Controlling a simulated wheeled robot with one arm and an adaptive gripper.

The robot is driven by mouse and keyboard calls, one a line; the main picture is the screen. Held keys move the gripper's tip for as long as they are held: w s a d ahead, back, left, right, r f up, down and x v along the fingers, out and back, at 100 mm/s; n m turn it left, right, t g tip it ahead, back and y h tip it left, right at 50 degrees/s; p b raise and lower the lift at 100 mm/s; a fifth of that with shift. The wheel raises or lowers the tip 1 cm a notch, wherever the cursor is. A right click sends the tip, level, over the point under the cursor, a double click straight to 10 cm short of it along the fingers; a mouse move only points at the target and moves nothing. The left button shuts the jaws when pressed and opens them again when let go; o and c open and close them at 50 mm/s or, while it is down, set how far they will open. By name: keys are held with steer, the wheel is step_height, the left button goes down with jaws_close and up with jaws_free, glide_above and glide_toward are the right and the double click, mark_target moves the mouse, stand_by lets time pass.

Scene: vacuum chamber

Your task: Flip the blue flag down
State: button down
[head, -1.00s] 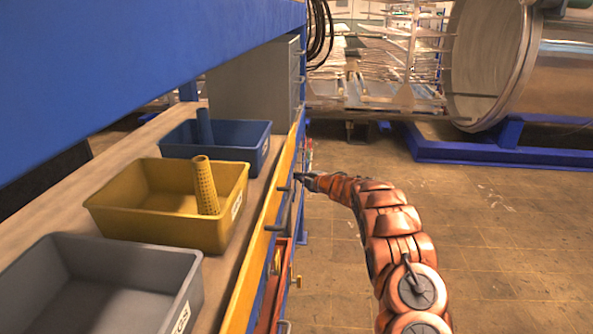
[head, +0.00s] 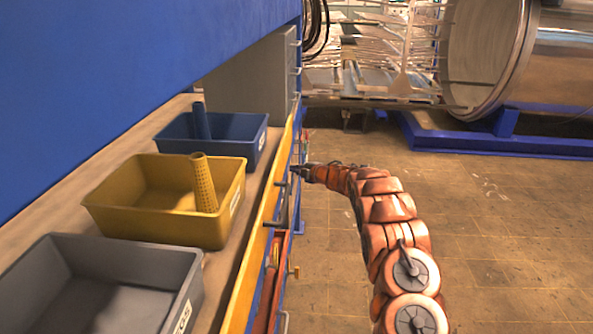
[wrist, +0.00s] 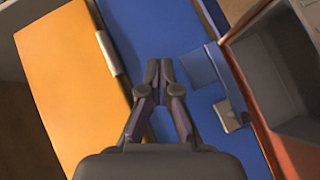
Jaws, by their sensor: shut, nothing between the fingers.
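My gripper (head: 299,171) is beside the front of the workbench in the head view, past the yellow bin. In the wrist view its fingers (wrist: 158,68) are shut with nothing between them, in front of a flat blue surface (wrist: 160,25). To their right is a darker blue plate (wrist: 206,65) with a small metal piece (wrist: 233,117) near it; this may be the blue flag, but I cannot tell for sure. The fingers look apart from it. In the head view I cannot make out the flag.
A yellow panel with a metal handle (wrist: 107,52) is left of the fingers, and an open red-framed box (wrist: 272,75) is right. Grey (head: 110,255), yellow (head: 130,215) and blue (head: 240,145) bins stand on the bench. The floor to the right is clear.

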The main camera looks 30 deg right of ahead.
steer(key=s+d+r, duration=0.2)
steer(key=d+r, duration=0.1)
steer(key=r, duration=0.2)
steer(key=s+d+r+b, duration=0.1)
steer(key=d+r, duration=0.2)
steer(key=r, duration=0.2)
steer(key=shift+s+r, duration=0.35)
steer(key=shift+s, duration=0.05)
